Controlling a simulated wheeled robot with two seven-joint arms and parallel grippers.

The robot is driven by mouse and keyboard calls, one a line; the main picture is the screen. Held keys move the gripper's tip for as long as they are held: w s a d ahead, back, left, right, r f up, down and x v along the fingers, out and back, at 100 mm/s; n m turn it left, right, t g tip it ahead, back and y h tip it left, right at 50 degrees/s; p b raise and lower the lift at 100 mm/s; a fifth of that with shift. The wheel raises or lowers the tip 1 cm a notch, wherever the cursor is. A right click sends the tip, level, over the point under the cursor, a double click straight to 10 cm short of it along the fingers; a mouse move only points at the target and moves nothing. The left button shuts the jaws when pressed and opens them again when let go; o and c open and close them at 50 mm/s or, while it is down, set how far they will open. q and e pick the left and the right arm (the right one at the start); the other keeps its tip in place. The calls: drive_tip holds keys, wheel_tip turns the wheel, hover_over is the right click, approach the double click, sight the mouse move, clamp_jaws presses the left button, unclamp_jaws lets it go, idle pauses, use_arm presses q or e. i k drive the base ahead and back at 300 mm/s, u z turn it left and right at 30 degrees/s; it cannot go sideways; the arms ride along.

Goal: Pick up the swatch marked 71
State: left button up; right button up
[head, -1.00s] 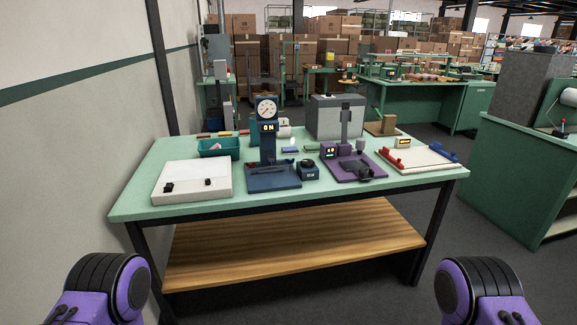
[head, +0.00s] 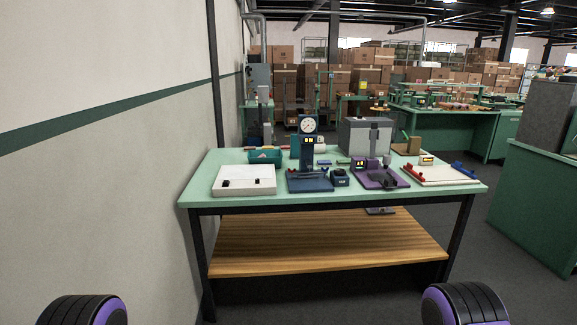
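I cannot make out a swatch marked 71 in the head view; any markings are too small to read. A green table (head: 310,207) stands ahead. On it are a white box (head: 244,179), a teal bin (head: 265,156) with something reddish in it, a blue gauge stand (head: 308,147) with a dial, a purple device (head: 380,178) and a white board (head: 438,175) with red and blue clamps. Only purple and black parts of my two arms show at the bottom corners. Both grippers are out of the frame.
A wooden lower shelf (head: 325,243) spans the table's legs. A grey box-shaped machine (head: 365,137) stands at the back of the tabletop. A wall (head: 100,200) runs close on the left. A green cabinet (head: 540,200) stands to the right, with open floor between.

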sight(320, 162)
drive_tip(key=u, duration=0.15)
drive_tip(key=i, duration=2.6)
drive_tip(key=z, duration=3.3)
drive_tip(key=k, duration=0.25)
drive_tip(key=u, duration=1.55)
